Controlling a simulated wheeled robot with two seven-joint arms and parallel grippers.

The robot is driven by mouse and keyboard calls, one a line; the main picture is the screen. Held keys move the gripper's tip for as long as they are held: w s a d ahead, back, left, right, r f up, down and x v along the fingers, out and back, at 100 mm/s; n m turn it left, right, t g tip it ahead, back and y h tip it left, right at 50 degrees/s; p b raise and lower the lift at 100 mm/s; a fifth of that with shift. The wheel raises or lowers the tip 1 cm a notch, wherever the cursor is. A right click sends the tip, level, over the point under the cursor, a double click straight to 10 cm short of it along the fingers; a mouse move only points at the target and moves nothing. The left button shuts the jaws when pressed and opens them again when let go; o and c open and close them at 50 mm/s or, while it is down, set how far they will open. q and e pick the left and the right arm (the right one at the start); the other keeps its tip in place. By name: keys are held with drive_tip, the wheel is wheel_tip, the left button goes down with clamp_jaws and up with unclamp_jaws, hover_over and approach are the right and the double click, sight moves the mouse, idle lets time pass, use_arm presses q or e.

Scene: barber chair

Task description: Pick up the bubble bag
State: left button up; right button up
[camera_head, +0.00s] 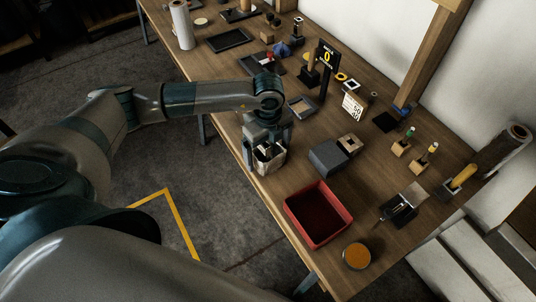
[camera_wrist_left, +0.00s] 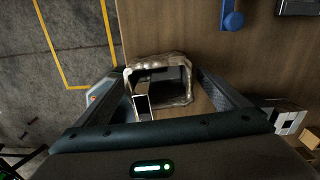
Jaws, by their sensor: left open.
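The bubble bag (camera_head: 271,164) is a small pale, translucent bag near the table's front edge in the head view. In the left wrist view the bubble bag (camera_wrist_left: 163,61) has a wrinkled clear rim and a dark opening, with a pale-and-dark item showing at its left side. My left gripper (camera_head: 266,143) points down right over the bag. In the left wrist view the open fingers of my left gripper (camera_wrist_left: 163,76) lie on either side of the bag; whether they touch it I cannot tell. My right gripper is not in view.
A red open box (camera_head: 318,214) stands to the right of the bag, with a grey box (camera_head: 328,157) behind it. An orange-topped round tin (camera_head: 356,256) is near the front edge. Black trays (camera_head: 229,40) and small tools crowd the table's back.

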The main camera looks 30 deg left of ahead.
use_arm(q)
drive_tip(key=shift+f, duration=0.1)
idle(0.3)
drive_tip(key=c, duration=1.1)
drive_tip(key=shift+r, duration=0.2)
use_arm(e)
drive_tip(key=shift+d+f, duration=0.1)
use_arm(q)
drive_tip(key=shift+w+r+b, duration=0.1)
drive_tip(key=shift+r+b, duration=0.7)
drive_tip(key=shift+r, duration=0.5)
drive_tip(key=shift+s+d+r+b, duration=1.65)
drive_tip(key=shift+s+d+r, duration=2.45)
drive_tip(key=shift+d, duration=0.1)
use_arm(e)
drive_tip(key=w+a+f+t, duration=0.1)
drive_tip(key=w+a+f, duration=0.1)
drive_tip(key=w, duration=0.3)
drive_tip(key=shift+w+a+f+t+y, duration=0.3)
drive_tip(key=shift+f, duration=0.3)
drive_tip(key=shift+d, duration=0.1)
